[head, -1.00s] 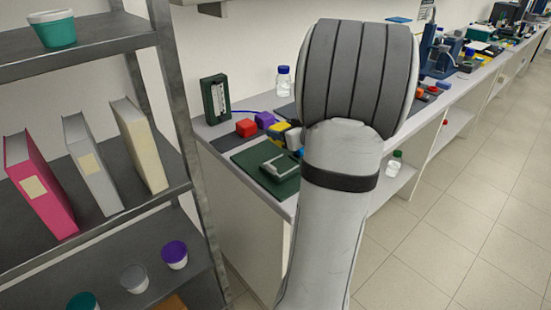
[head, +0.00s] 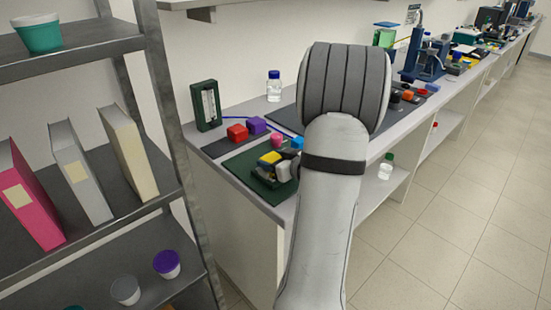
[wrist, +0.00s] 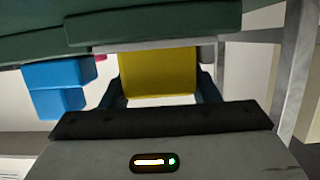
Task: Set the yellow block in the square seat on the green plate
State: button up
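The yellow block (head: 270,157) is above or on the green plate (head: 231,165), at my gripper (head: 277,165). In the wrist view the yellow block (wrist: 158,75) sits between the two dark fingers of my gripper (wrist: 160,88), which look closed on its sides. The green plate (wrist: 150,27) fills the top of that view, with a light grey strip along its edge by the block. The square seat is mostly hidden behind my gripper and the block. I cannot tell whether the block touches the seat or is held just over it.
A red block (head: 237,132), a purple block (head: 256,125), a pink piece (head: 277,139) and a blue piece (head: 297,143) stand behind the plate. A dark green gauge (head: 206,105) and a bottle (head: 274,87) stand farther back. A metal shelf (head: 165,120) is at left.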

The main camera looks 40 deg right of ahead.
jog(key=o, duration=0.4)
jog(key=shift+r, duration=0.1)
jog(key=a+v, duration=0.1)
jog(key=v, duration=1.1)
jog(key=w+a+r+m+g+h, duration=0.2)
jog(key=w+a+r+g+h, duration=0.25)
jog(key=w+a+h, duration=0.2)
jog(key=s+a+f+g+y, duration=0.1)
jog(key=s+a+g, duration=0.1)
jog(key=s+a, duration=0.3)
jog(key=s+a+g+y, duration=0.2)
jog(key=s+a+g, duration=0.1)
jog(key=a, duration=0.7)
jog(key=s+a+f+n+g+y, duration=0.1)
jog(key=s+a+g+y, duration=0.1)
jog(key=s+a, duration=0.4)
jog(key=shift+s+a+f+g+y, duration=0.15)
jog(key=shift+a, duration=0.25)
jog(key=shift+s+a+f+g+y, duration=0.1)
jog(key=shift+s+a+f, duration=0.1)
jog(key=shift+a, duration=0.25)
